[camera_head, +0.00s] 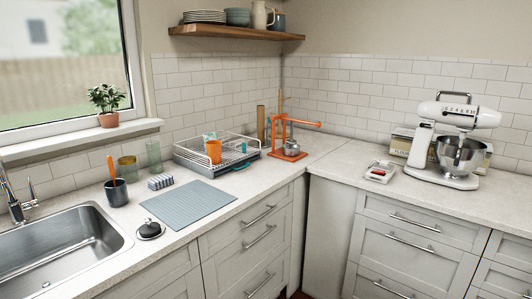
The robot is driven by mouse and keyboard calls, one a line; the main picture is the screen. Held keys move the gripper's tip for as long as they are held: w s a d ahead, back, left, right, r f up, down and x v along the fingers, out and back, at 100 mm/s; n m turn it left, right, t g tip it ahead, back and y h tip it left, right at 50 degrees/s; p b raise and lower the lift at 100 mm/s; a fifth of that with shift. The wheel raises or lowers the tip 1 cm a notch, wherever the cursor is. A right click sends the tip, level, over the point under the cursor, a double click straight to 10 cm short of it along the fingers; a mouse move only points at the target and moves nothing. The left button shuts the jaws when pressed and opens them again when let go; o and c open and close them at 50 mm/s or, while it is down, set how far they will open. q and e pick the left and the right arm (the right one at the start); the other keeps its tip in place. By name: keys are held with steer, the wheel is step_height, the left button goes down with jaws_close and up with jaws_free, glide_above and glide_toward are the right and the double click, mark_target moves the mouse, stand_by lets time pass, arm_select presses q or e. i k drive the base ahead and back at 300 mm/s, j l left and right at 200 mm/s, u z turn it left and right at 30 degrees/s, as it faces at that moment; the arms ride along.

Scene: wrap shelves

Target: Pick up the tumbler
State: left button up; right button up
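Several cup-like things could be the tumbler, and I cannot tell which one it is. A green-tinted tall glass (153,154) stands upright by the tiled wall behind the counter. A shorter amber-green glass (128,168) stands to its left. An orange cup (213,151) sits in the wire dish rack (190,158), with something light blue and white at its rim. A dark grey cup (116,193) near the sink holds an orange-handled utensil. Neither of my grippers is in view.
The sink (65,245) and faucet (15,205) are at left. A blue-grey mat (188,203), black-knobbed item (150,229) and striped block (160,182) lie on the counter. An orange stand (285,135) fills the corner. A mixer (450,140) stands right.

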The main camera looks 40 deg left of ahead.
mark_target(214, 147)
steer(key=i, duration=1.7)
steer(key=i+u, duration=0.25)
steer(key=i, duration=0.15)
steer(key=i+l+u, duration=0.15)
steer(key=i+u, duration=0.15)
steer(key=i+l+u, duration=0.25)
steer(key=i, duration=0.15)
